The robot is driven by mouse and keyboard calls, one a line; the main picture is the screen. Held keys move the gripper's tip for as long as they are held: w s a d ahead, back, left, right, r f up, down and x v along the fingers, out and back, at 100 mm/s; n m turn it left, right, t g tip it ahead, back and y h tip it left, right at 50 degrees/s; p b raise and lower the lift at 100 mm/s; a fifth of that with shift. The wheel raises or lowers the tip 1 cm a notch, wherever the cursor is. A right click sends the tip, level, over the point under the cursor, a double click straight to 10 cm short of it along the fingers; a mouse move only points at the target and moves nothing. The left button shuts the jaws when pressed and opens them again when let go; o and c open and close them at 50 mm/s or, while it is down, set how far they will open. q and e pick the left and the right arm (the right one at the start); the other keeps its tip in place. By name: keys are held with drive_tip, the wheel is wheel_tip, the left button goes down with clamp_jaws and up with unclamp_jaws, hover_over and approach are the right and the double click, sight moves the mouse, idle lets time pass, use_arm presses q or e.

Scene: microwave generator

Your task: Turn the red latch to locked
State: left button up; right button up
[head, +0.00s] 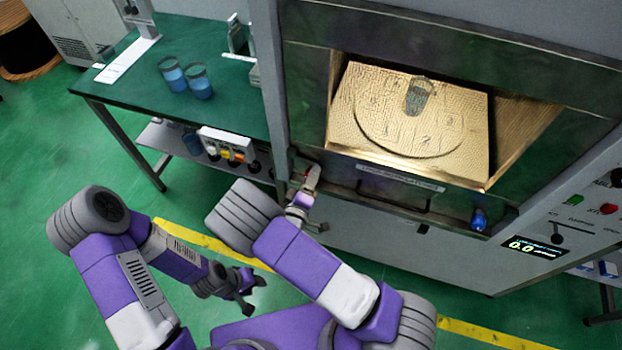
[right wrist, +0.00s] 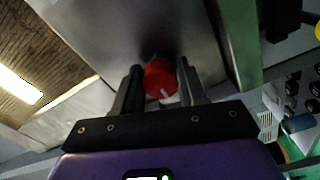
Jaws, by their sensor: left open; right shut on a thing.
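The red latch (right wrist: 160,80) shows in the right wrist view as a round red knob with a small pale mark at its lower edge, against a grey metal panel. My right gripper (right wrist: 158,88) has one finger on each side of it and is shut on it. In the head view my right gripper (head: 311,182) is at the lower left corner of the microwave cabinet's front, and it mostly hides the latch there. My left gripper (head: 246,290) is open and empty, low over the floor and away from the cabinet.
The microwave chamber (head: 370,92) is lit, with a glass beaker (head: 418,97) inside on a round plate. A control panel (head: 537,247) reads 0.0 at the right. A green bench (head: 130,75) with two blue-filled beakers stands left. Green floor lies open around my left arm.

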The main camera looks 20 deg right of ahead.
drive_tip(key=m+b, duration=0.1)
drive_tip(key=m, duration=0.3)
drive_tip(key=shift+f+m+b, duration=0.1)
drive_tip(key=shift+m+b, duration=0.3)
drive_tip(key=shift+a, duration=0.1)
idle(0.3)
drive_tip(key=o, duration=1)
drive_tip(key=shift+o, duration=0.2)
drive_tip(key=v, duration=0.7)
drive_tip(key=shift+s+a+p, duration=0.15)
drive_tip(key=shift+s+p, duration=0.1)
drive_tip(key=shift+p, duration=0.1)
